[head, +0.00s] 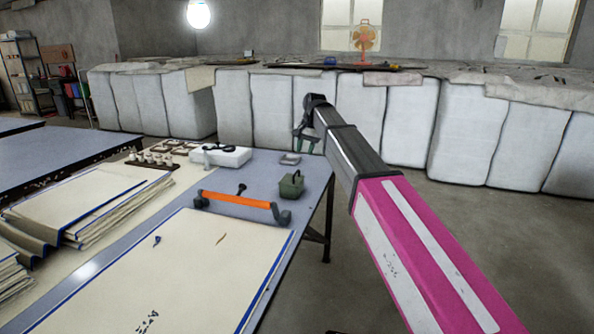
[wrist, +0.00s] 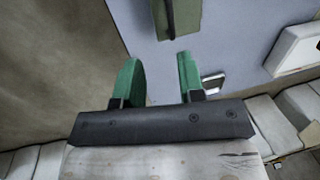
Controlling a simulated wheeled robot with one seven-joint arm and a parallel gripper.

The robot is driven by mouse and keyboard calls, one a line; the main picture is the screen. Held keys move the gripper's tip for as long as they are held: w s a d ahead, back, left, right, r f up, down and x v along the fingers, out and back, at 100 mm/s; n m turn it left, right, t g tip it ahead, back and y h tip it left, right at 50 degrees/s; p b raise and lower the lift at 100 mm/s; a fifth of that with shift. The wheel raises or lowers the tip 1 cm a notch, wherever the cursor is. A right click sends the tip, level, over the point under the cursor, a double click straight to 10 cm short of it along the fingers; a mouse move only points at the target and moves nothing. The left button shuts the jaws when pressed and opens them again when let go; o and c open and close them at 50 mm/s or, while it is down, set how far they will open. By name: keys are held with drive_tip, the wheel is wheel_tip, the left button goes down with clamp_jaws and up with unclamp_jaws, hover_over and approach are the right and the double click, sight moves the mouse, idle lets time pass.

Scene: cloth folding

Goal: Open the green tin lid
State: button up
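The green tin (head: 290,186) stands near the right edge of the blue-grey table (head: 314,172) in the head view, and its lid looks closed. Part of the tin (wrist: 177,18) shows at the top of the wrist view, cut off by the frame. My gripper (head: 306,143) is in the air above and beyond the tin, near the table's far right corner. In the wrist view my gripper (wrist: 160,72) has its two green fingers apart, with nothing between them. The fingertips point toward the tin and look apart from it.
An orange-handled bar (head: 236,200) lies left of the tin. A small grey tray (head: 290,159) sits behind it, and a white box (head: 220,155) stands further left. Large cream sheets (head: 170,270) cover the front of the table. White wrapped bales (head: 400,125) line the back.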

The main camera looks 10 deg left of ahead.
drive_tip(key=a+f, duration=0.1)
drive_tip(key=f, duration=0.2)
drive_tip(key=a+f, duration=0.1)
drive_tip(key=f, duration=0.2)
drive_tip(key=a+f, duration=0.1)
drive_tip(key=f, duration=0.2)
drive_tip(key=shift+a+f, duration=0.15)
drive_tip(key=shift+w, duration=0.1)
clamp_jaws()
